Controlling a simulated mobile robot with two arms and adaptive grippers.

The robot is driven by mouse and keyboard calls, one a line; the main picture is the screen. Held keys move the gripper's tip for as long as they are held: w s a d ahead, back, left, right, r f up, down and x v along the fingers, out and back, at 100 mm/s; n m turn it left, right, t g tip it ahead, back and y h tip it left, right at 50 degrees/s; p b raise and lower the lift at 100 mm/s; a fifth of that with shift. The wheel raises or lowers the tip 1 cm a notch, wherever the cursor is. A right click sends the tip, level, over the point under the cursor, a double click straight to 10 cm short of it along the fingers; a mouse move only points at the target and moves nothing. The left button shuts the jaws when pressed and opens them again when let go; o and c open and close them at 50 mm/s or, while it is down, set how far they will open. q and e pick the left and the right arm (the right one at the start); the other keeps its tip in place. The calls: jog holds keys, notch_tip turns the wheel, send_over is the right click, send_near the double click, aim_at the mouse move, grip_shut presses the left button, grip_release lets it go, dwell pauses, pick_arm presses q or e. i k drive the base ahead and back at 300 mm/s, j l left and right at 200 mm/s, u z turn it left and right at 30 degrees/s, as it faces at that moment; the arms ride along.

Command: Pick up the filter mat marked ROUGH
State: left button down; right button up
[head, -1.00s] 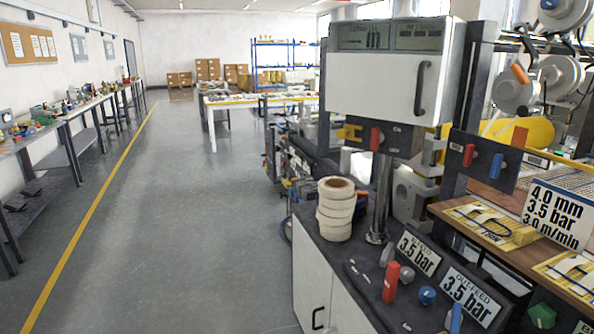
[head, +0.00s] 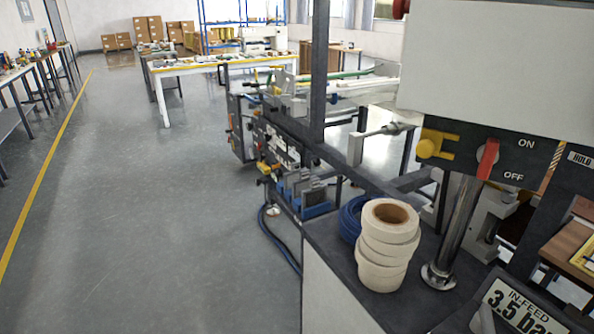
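No filter mat marked ROUGH can be made out in the head view. A white table (head: 200,66) with a yellow edge stands further back and carries several small items, too small to tell apart. Neither of my grippers is in view.
A dark-topped bench (head: 330,255) with a stack of cream tape rolls (head: 386,245) and a blue coiled hose (head: 352,218) is close at right. A machine with a red switch (head: 487,158) stands there. Blue hose (head: 275,240) trails on the floor. The grey floor (head: 150,220) at left is clear.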

aim_at(302, 184)
jog(key=k+l+z, duration=0.1)
jog(key=k+z, duration=0.15)
jog(key=k, duration=0.4)
jog(key=k+l+z, duration=0.2)
jog(key=k, duration=0.4)
jog(key=i+j+z, duration=0.15)
jog(key=z, duration=0.35)
jog(key=i+j+z, duration=0.2)
jog(key=z, duration=0.3)
jog(key=i+j+z, duration=0.1)
jog(key=j+z, duration=0.25)
jog(key=z, duration=0.15)
jog(key=i+j, duration=0.1)
jog(key=j, duration=0.4)
jog(key=i+j, duration=0.1)
jog(key=j, duration=0.35)
jog(key=i+j, duration=0.1)
jog(key=j, duration=0.4)
jog(key=i+j, duration=0.1)
jog(key=j, duration=0.4)
jog(key=i+j, duration=0.15)
jog(key=j, duration=0.35)
jog(key=i+j, duration=0.1)
jog(key=j, duration=0.35)
